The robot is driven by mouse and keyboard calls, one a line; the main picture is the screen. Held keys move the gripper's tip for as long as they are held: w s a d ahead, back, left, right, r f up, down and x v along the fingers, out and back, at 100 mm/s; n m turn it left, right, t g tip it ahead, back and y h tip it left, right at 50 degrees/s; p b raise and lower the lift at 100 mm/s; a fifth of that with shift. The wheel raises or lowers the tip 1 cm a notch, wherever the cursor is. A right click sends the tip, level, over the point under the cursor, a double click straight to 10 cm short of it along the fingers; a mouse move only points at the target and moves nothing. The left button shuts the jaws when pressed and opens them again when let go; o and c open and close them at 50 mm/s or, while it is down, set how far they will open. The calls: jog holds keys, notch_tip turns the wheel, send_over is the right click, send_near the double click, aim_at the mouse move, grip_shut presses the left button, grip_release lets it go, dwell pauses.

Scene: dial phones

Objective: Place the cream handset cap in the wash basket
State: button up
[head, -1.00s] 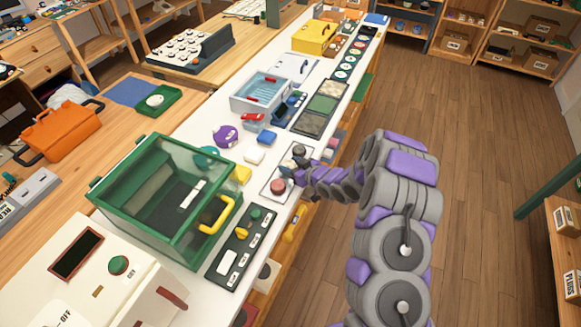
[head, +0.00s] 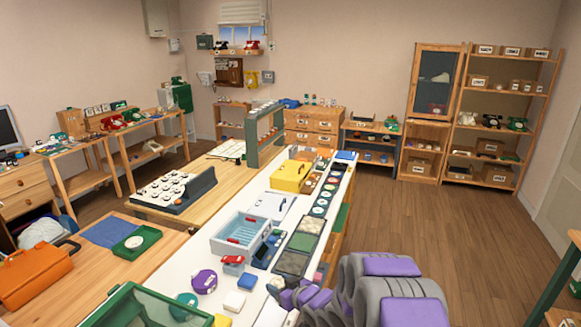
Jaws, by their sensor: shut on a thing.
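My gripper (head: 277,289) is low in the head view, over the white counter, with my purple and grey arm reaching in from the right. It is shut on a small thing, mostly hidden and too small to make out. I cannot tell if this is the cream handset cap. A small white block (head: 234,301) lies on the counter to the gripper's left. The pale blue basket with red handles (head: 239,234), which looks like the wash basket, stands farther along the counter, beyond and left of the gripper. The gripper is apart from it.
A purple round thing (head: 204,281), a blue block (head: 247,282) and a red and grey piece (head: 233,264) lie between gripper and basket. Dark trays (head: 290,262) line the right edge. A green-framed glass case (head: 140,305) stands at the near left. A yellow box (head: 290,176) is beyond.

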jog(key=s+d+r+m+t+h, duration=0.15)
jog(key=d+r+m+h, duration=0.25)
jog(key=d, duration=0.5)
jog(key=s+d+r+m+t+h, duration=0.1)
jog(key=s+d+r+m+h, duration=0.2)
jog(key=d, duration=0.5)
jog(key=n+g+y, duration=0.4)
jog(key=n+y, duration=0.4)
jog(key=n, duration=0.1)
send_over(274, 319)
jog(key=f, duration=0.9)
jog(key=shift+w+d+f, duration=0.2)
jog(key=shift+d+f, duration=0.1)
jog(key=shift+f, duration=0.05)
jog(key=shift+s+a+f+y, duration=0.15)
jog(key=shift+a+f+y, duration=0.05)
jog(key=shift+f+y, duration=0.25)
jog(key=shift+r, duration=0.1)
jog(key=shift+f+b, duration=0.95)
jog(key=shift+f, duration=3.85)
jog(key=shift+f, duration=0.1)
